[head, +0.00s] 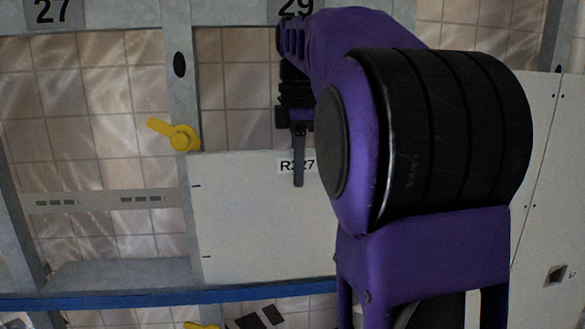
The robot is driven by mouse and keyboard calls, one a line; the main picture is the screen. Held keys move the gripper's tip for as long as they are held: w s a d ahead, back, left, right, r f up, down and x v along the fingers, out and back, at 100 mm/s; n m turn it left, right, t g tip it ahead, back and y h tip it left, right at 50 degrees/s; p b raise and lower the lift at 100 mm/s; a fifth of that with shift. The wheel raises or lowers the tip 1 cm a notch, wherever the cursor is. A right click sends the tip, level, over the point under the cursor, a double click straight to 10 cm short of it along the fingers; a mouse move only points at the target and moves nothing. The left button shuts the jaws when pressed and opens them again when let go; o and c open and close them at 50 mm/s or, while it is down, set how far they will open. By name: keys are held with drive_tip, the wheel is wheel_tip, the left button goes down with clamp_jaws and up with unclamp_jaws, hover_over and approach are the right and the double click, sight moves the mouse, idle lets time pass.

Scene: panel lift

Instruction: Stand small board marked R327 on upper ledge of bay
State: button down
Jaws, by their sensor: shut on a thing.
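The small board marked R327 (245,225) is a pale, upright panel in the middle of the head view, below the number 29 sign. My gripper (298,165) is shut on the board near its top edge, with one finger in front of the R327 label. The board's left edge lies beside the grey upright (178,95). Its bottom edge is just above a blue strip (130,300) along a ledge. I cannot tell whether it touches the ledge. My purple arm hides the board's right part.
A yellow turn latch (180,138) sits on the upright near the board's top left corner, its handle pointing up and left. The bay under sign 27 (52,12) is open at left, with a slotted crossbar (100,200). Pale panels (545,180) stand at right.

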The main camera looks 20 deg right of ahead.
drive_tip(key=shift+w+d+r, duration=0.1)
drive_tip(key=shift+w+d, duration=0.05)
drive_tip(key=shift+w, duration=0.3)
